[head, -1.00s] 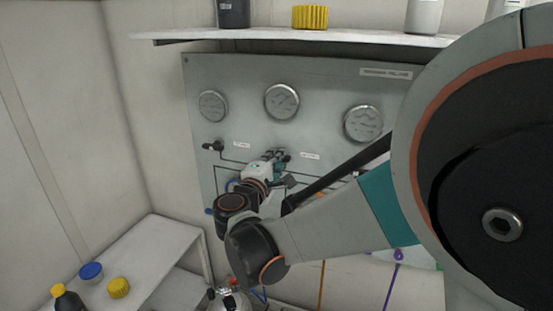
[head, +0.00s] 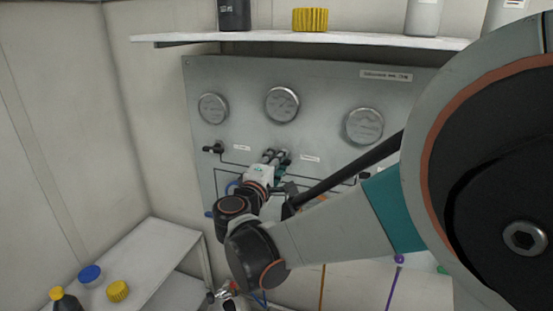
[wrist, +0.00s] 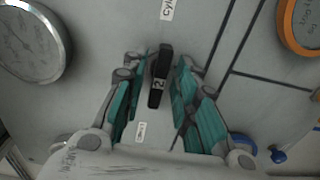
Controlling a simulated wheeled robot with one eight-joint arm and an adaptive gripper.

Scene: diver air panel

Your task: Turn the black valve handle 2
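The black valve handle 2 (wrist: 160,76) is a short black bar marked "2", standing near upright in the wrist view. My gripper (wrist: 163,66) is open, with a teal-padded finger on each side of the handle. The fingertips are close to it; a narrow gap seems to show, but I cannot tell about contact. In the head view my gripper (head: 274,160) is at the panel (head: 325,85), below the middle gauge, and largely hides the handle.
Another black valve handle (head: 213,148) is to the left on the panel. Gauges (head: 282,104) sit above, under a shelf (head: 300,37) with bottles. A blue-handled part (wrist: 279,155) and an orange-rimmed gauge (wrist: 303,25) are right in the wrist view. A white table (head: 150,255) stands lower left.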

